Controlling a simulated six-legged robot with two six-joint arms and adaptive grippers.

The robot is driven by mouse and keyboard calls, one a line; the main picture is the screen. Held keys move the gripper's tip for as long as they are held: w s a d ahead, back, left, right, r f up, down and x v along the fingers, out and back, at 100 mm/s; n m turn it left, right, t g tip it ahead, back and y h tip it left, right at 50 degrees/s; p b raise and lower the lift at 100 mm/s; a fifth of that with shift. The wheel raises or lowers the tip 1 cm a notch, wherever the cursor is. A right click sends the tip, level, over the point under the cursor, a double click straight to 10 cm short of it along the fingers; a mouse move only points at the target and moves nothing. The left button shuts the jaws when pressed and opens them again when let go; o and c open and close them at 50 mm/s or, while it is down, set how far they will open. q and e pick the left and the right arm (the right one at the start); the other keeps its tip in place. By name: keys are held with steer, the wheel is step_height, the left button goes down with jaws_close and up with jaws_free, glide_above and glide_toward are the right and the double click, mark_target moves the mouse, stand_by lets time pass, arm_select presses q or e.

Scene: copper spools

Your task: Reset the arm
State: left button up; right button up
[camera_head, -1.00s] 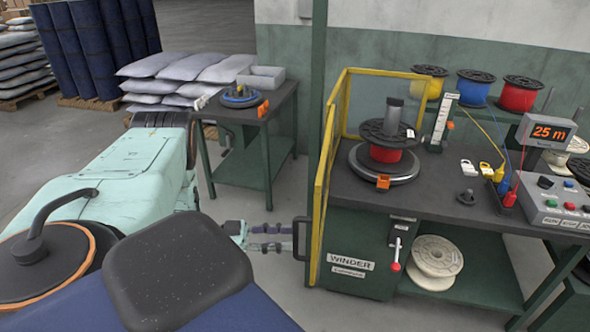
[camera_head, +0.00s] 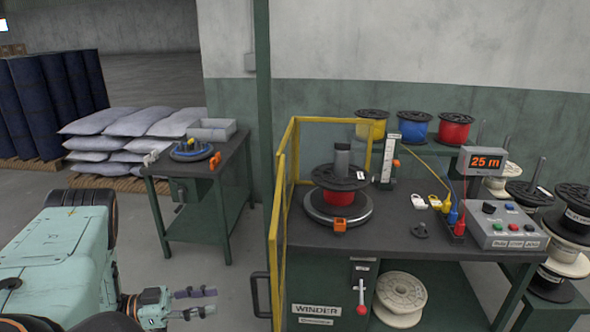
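My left gripper (camera_head: 197,302) shows low in the head view, in front of the winder bench and left of its black handle. Its two dark fingers point right and lie apart, with nothing between them. It looks open and empty. My mint-green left arm comes in from the lower left corner. My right gripper is not in view. On the winder bench (camera_head: 400,236), a black-flanged spool with red wire (camera_head: 338,197) sits on the round turntable (camera_head: 321,213), around a grey post.
A yellow guard frame (camera_head: 276,230) stands at the bench's left edge. A side table (camera_head: 225,180) holds a blue round fixture. A red-tipped lever (camera_head: 361,295) hangs on the front. The display (camera_head: 485,161) reads 25 m. Floor between the tables is free.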

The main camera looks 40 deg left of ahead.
arm_select(q)
steer(key=w+f+n+y, duration=0.3)
steer(key=f+n+y, duration=0.3)
steer(key=f+y, duration=0.3)
steer(key=s+d+f+n+g+y+b, duration=0.2)
steer(key=d+f+n+g+b, duration=0.15)
steer(key=d+f, duration=0.6)
steer(key=s+d+f+g+b, duration=0.3)
steer(key=s+d+g+b, duration=0.6)
steer(key=s+d, duration=0.6)
steer(key=shift+s+d+m+g+y, duration=0.15)
steer(key=shift+d+m+g+y, duration=0.35)
steer(key=shift+d, duration=0.2)
